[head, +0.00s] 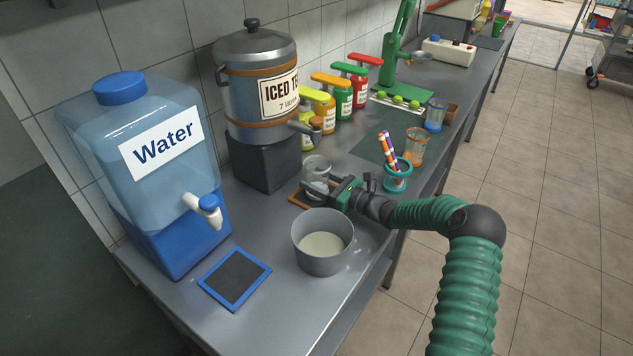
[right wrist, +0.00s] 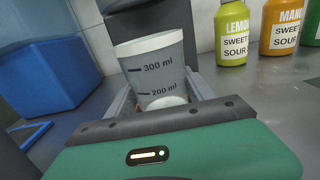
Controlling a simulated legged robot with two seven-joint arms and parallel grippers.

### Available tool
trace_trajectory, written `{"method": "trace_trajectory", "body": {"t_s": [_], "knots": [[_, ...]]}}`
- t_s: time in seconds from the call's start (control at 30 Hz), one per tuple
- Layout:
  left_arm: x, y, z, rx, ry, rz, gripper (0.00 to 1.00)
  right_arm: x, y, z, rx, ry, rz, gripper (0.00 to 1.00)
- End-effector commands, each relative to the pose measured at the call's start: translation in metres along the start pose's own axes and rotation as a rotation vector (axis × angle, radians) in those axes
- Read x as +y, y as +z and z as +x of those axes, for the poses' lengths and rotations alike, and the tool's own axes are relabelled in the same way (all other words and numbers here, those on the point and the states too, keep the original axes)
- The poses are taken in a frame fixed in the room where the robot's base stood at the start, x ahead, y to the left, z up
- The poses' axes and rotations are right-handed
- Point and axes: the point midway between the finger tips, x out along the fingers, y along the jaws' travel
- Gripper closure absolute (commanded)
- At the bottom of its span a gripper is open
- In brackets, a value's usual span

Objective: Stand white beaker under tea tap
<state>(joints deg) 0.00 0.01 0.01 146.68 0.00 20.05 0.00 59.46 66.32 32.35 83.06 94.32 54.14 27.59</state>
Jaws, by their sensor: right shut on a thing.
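The white beaker (head: 316,165) is a translucent cup with ml marks. In the right wrist view the beaker (right wrist: 154,72) is upright, slightly tilted in the picture, between my fingers. My right gripper (head: 322,189) is shut on it. The iced tea urn (head: 256,85) stands on a dark block, and its tap (head: 304,128) sticks out just above the beaker in the head view. A brown-edged mat (head: 297,201) lies below, mostly hidden by gripper and beaker. I cannot tell whether the beaker touches it. My left gripper is not in view.
A grey pot (head: 322,257) with pale contents stands close in front of my right gripper. The water dispenser (head: 150,165) and a blue-edged mat (head: 234,278) are to the left. Syrup bottles (head: 342,97) stand behind; a cup with striped tubes (head: 397,178) is at right.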

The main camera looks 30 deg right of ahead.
Motion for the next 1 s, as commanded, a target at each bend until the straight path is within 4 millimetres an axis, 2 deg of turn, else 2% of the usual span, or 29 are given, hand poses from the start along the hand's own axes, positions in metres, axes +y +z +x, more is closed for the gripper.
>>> {"method": "trace_trajectory", "body": {"t_s": [0.17, 0.2, 0.37, 0.67, 0.73, 0.87, 1.0], "knots": [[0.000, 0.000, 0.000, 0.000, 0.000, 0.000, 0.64, 0.000, -0.001, -0.001, 0.004, -0.001, 0.000, 1.00], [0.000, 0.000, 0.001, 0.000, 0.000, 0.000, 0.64, 0.000, -0.002, -0.001, 0.004, -0.001, 0.000, 0.38], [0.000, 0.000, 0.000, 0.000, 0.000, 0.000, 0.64, 0.000, -0.002, -0.001, 0.004, 0.000, 0.000, 0.17], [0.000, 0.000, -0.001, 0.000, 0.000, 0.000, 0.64, 0.000, 0.001, -0.001, 0.003, 0.000, 0.000, 0.17], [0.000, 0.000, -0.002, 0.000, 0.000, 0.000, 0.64, 0.000, 0.000, -0.006, 0.004, -0.001, 0.000, 0.17], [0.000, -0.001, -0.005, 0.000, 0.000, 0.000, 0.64, -0.001, 0.001, -0.031, 0.005, -0.004, 0.000, 0.17], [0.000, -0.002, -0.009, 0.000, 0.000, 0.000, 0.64, -0.001, 0.002, -0.070, 0.005, -0.005, 0.002, 0.17]]}}
